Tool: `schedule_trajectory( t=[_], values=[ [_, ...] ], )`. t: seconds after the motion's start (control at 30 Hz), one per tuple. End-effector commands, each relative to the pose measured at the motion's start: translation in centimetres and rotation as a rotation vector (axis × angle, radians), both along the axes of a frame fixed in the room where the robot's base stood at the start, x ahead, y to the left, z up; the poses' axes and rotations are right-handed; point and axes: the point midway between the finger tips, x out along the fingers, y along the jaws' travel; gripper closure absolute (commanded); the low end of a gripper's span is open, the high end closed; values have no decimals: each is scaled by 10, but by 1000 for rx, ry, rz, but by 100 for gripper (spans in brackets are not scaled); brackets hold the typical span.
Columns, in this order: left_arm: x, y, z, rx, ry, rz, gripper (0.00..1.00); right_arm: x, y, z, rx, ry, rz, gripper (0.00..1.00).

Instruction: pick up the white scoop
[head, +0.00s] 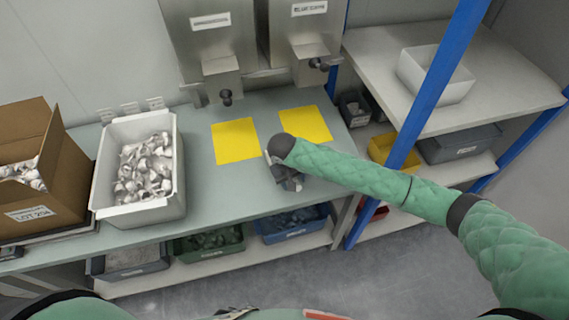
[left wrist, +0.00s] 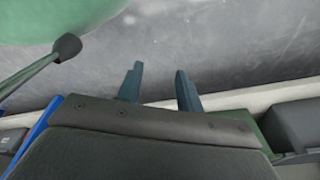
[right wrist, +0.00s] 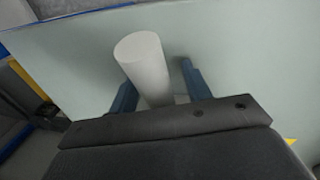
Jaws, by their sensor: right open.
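A white cylindrical piece (right wrist: 145,62), apparently the handle of the white scoop, stands between the two fingers of my right gripper (right wrist: 156,82) in the right wrist view. The fingers are apart, one on each side, and I cannot see them close on it. The rest of the scoop is hidden behind the gripper body. In the head view my right gripper (head: 287,179) is low over the bench, in front of the yellow mats, and mostly hides the scoop. My left gripper (left wrist: 160,85) is open and empty, in front of the bench with floor beyond its fingers.
The grey-green bench (head: 215,195) is clear around my right gripper. A white bin (head: 178,203) of white parts and a cardboard box (head: 62,190) stand at left. Two yellow mats (head: 235,141) lie below metal dispensers (head: 215,45).

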Motion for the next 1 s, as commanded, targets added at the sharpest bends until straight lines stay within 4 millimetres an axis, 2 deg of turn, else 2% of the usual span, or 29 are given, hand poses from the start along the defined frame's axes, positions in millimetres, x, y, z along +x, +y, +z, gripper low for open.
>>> schedule_trajectory(
  t=[0.03, 0.2, 0.3, 0.7, 0.83, 0.97, 1.0],
  values=[
    [0, 0, 0, 0, 0, 0, 64, 0, 0, 0, 0, 0, 0, 51],
    [0, 0, 0, 0, 0, 0, 64, 0, 0, 0, 0, 0, 0, 85],
    [0, 0, 0, 0, 0, 1, 64, 0, 0, 0, 0, 0, 0, 100],
    [-1, 1, -3, 3, 13, 1, 64, 1, 0, 7, 0, -1, -1, 100],
    [13, -12, 13, -8, 11, 4, 64, 1, 0, 19, 1, -2, -1, 100],
    [22, -19, 27, -13, 22, 10, 64, 1, 1, 39, 3, -3, 0, 100],
    [25, -21, 33, -14, 26, 12, 64, -10, 0, 43, 3, 0, 2, 100]
  ],
)
